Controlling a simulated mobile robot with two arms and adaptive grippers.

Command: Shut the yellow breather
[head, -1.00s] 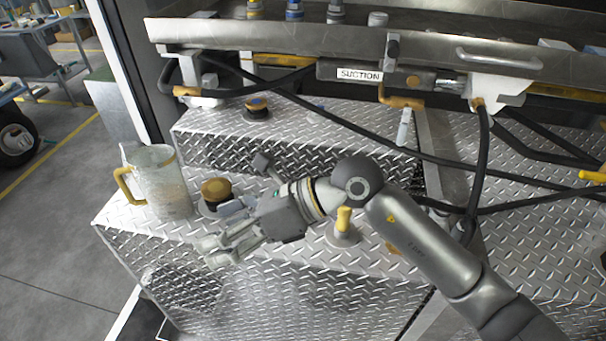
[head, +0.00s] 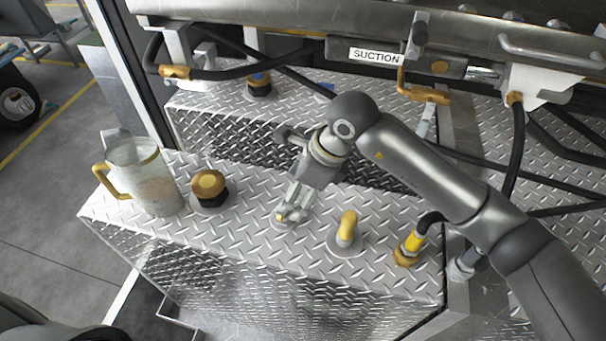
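On the front diamond-plate tank top, a round gold-yellow cap (head: 208,184) sits on a black hex base and round flange. To its right, a yellow handle-like fitting (head: 348,226) stands upright on a metal flange. The frame does not show clearly which one is the breather. My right gripper (head: 288,213) points down between these two, low over the plate. Its fingers look close together, and a small pale-yellow edge shows under them. I cannot tell whether they hold anything or touch the plate. My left gripper is not in view.
A clear jug (head: 148,180) with a yellow handle stands left of the gold cap. A hose with a yellow fitting (head: 410,245) rises at the right. Behind are another capped fitting (head: 259,86), black hoses and the SUCTION label (head: 376,56). The plate's front strip is bare.

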